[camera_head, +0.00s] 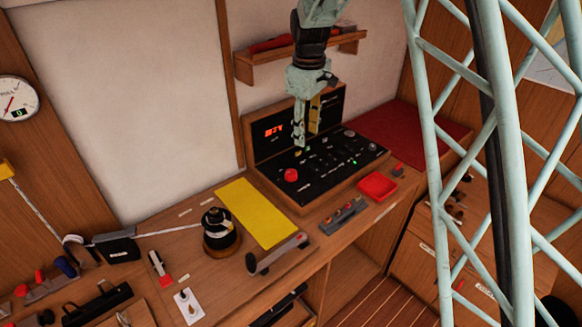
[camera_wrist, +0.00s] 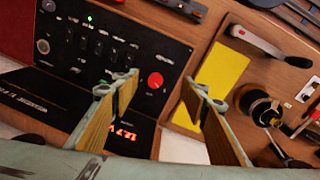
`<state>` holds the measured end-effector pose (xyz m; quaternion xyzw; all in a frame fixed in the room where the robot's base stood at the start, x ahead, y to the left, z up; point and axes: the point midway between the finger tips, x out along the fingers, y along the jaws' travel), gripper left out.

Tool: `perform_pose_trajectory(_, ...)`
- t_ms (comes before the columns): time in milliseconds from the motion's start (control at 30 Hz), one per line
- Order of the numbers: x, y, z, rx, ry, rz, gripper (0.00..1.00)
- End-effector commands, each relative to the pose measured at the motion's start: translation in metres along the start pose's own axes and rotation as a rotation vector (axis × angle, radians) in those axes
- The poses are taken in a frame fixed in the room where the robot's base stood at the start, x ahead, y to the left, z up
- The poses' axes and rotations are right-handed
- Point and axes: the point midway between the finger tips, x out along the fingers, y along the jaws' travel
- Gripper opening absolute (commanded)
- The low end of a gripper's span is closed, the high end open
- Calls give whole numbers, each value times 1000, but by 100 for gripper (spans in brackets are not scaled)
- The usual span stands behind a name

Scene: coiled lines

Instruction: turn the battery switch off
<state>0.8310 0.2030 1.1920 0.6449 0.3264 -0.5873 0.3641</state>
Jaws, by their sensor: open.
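A black switch panel (camera_head: 318,165) in a wooden console carries a round red knob (camera_head: 291,174) at its near left corner. The knob looks like the battery switch, but its label is too small to read. It also shows in the wrist view (camera_wrist: 155,80), where it appears between my fingertips. My gripper (camera_head: 307,135) hangs above the panel, fingers pointing down, behind and slightly right of the knob in the head view. In the wrist view my gripper (camera_wrist: 160,93) is open and empty, with its two yellow-lined fingers wide apart. It appears clear of the knob.
An upright black panel with a red lit display (camera_head: 273,131) stands behind the switches. Several small toggles and green lights are on the flat panel. A yellow sheet (camera_head: 256,212), a winch (camera_head: 219,232) and a red tray (camera_head: 377,186) lie around it. A shelf (camera_head: 300,52) is behind my arm.

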Motion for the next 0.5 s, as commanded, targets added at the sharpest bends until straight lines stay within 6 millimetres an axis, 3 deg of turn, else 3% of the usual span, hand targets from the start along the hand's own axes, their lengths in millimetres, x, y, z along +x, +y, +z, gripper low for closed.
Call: perform_pose_trajectory(500,70,11,-64,-155,-27,-27,41)
